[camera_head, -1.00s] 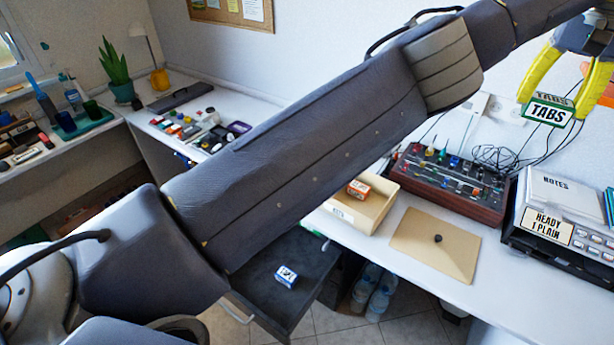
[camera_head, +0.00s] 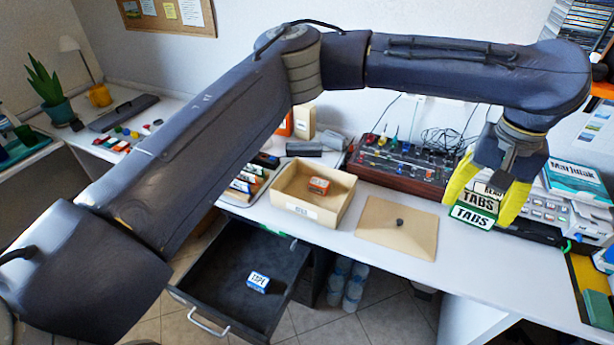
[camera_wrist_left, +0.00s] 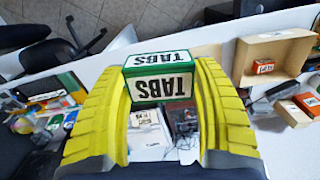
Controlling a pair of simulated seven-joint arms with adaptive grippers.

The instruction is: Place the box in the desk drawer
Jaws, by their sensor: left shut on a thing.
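My left gripper (camera_head: 483,207) has yellow fingers and is shut on a green-and-white box labelled TABS (camera_head: 474,216). It holds the box above the right part of the desk, in front of the labelled machine. In the left wrist view the TABS box (camera_wrist_left: 160,86) sits between the two fingers (camera_wrist_left: 162,112). The desk drawer (camera_head: 212,266) is dark and pulled open below the desk, left of the gripper. A small white-and-blue box (camera_head: 258,282) lies inside it, with free floor around. My right gripper is not in view.
A tan open tray (camera_head: 338,212) holding an orange box (camera_head: 319,186) stands on the desk above the drawer. A flat tan lid with a knob (camera_head: 412,240) lies beside it. A red-brown console (camera_head: 402,166) stands behind. My left arm spans the view above the desk.

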